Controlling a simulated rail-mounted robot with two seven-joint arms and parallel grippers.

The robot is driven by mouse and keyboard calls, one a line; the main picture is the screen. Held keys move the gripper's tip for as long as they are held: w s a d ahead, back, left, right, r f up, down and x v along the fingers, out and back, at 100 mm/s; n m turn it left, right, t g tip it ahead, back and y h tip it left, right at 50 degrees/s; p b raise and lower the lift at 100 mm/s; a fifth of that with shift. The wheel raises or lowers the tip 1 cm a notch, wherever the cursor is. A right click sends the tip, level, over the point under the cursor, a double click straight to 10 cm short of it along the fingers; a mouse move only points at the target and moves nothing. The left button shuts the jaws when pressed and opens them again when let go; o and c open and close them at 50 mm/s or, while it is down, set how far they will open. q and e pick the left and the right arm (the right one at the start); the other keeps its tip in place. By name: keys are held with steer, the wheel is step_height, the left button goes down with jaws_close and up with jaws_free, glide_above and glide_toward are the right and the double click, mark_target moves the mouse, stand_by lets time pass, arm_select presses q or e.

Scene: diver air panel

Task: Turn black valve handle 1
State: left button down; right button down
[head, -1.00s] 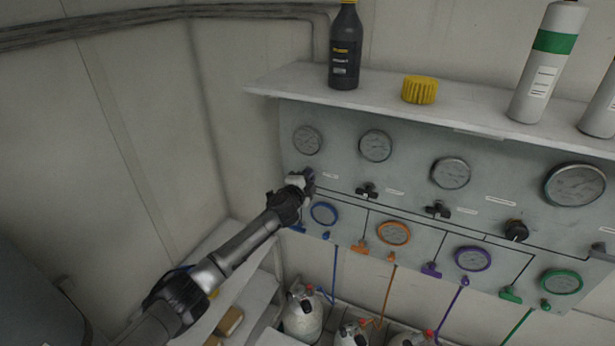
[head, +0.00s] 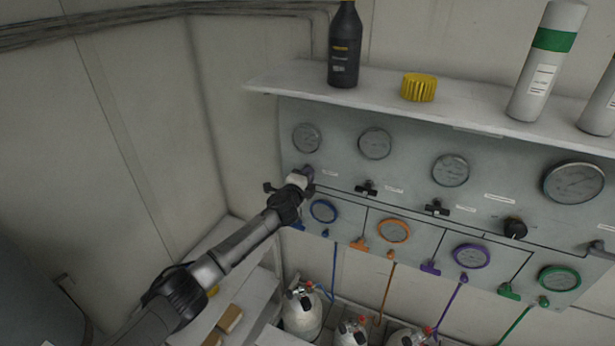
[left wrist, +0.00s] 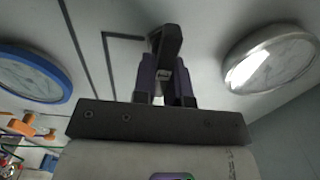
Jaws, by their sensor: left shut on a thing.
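The panel's leftmost black valve handle is mostly hidden behind my left gripper (head: 306,176) in the head view. In the left wrist view the dark handle (left wrist: 168,42) sticks out between and beyond the two fingers of my left gripper (left wrist: 166,75). The fingers are shut on it. My right gripper is not in view.
The grey panel (head: 340,172) carries round gauges above and blue (head: 323,211), orange, purple and green ringed gauges below. A shelf (head: 380,101) above holds a dark bottle (head: 344,50), a yellow cap (head: 418,87) and pale cylinders (head: 545,62). Several tanks stand below.

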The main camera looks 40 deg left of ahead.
arm_select(q)
steer(key=c, duration=1.1)
jaws_free()
steer(key=shift+c, duration=0.2)
steer(key=shift+s, duration=0.1)
steer(key=b+v, duration=0.1)
steer(key=v, duration=1.2)
steer(key=shift+s+b, duration=0.35)
steer(key=shift+d, duration=0.15)
